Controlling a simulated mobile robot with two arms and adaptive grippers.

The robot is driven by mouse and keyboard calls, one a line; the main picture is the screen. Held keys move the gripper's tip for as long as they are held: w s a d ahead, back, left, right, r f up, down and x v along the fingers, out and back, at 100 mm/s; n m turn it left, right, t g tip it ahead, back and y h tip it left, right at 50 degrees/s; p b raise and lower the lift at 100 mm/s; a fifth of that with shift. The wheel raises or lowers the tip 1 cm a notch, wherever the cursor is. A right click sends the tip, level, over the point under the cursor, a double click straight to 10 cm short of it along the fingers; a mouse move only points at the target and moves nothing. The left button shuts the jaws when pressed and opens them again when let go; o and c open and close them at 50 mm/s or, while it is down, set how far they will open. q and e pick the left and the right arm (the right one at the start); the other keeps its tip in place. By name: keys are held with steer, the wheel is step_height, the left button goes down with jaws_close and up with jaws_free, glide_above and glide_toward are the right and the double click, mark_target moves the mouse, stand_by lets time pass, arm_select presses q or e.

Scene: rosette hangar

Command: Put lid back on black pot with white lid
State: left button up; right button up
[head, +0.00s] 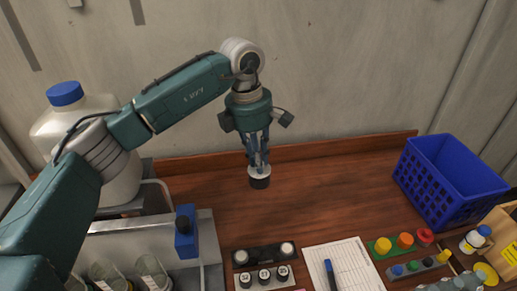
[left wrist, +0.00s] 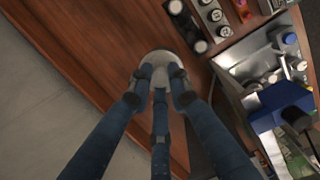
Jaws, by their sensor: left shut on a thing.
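The fingers of my left gripper are shut on the white lid. My right gripper is not in view.
A black holder (head: 264,254) and dark labelled pots (head: 265,275) are at the front. A paper sheet (head: 345,266) bears a blue pen (head: 331,275). A blue crate (head: 440,195) is right, a metal rack (head: 120,241) left. The bench around the pot is clear.

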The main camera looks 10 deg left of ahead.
mark_target(258, 176)
arm_select(q)
steer(key=shift+f, duration=0.15)
steer(key=shift+f+b, duration=1.4)
steer(key=shift+f, duration=1)
steer(key=shift+f+b, duration=0.55)
steer(key=shift+f, duration=0.15)
steer(key=shift+d+r, duration=0.15)
steer(key=shift+r, duration=0.45)
steer(key=shift+d+r, duration=0.15)
steer(key=shift+r, duration=0.1)
stand_by(0.3)
steer(key=o, duration=0.9)
steer(key=shift+o, duration=0.6)
